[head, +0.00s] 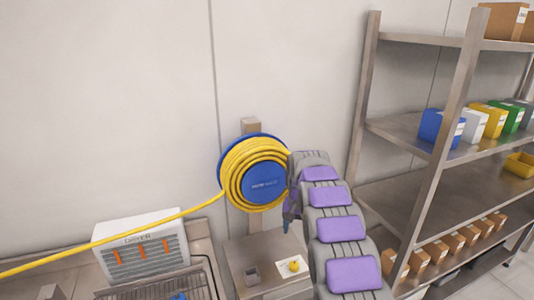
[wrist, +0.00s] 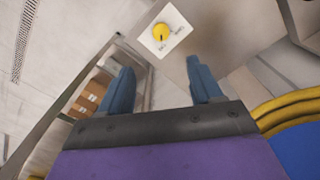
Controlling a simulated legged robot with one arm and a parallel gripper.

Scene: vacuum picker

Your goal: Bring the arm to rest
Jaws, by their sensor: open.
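My arm, grey with purple pads, reaches forward from the lower right in the head view and ends beside the hose reel. My gripper (wrist: 162,82) shows in the wrist view with its two blue fingers apart and nothing between them. In the head view only a small part of the gripper (head: 288,219) shows past the arm, above the metal box top. A yellow knob on a white plate (wrist: 156,45) lies beyond the fingertips in the wrist view. The same knob (head: 294,265) shows on the metal box in the head view. The gripper appears apart from it.
A blue reel (head: 263,184) with yellow hose stands left of my arm, its hose running left. A metal shelf rack (head: 440,165) with bins and cartons stands close on the right. A white dryer unit (head: 140,247) sits at the lower left. The wall above is bare.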

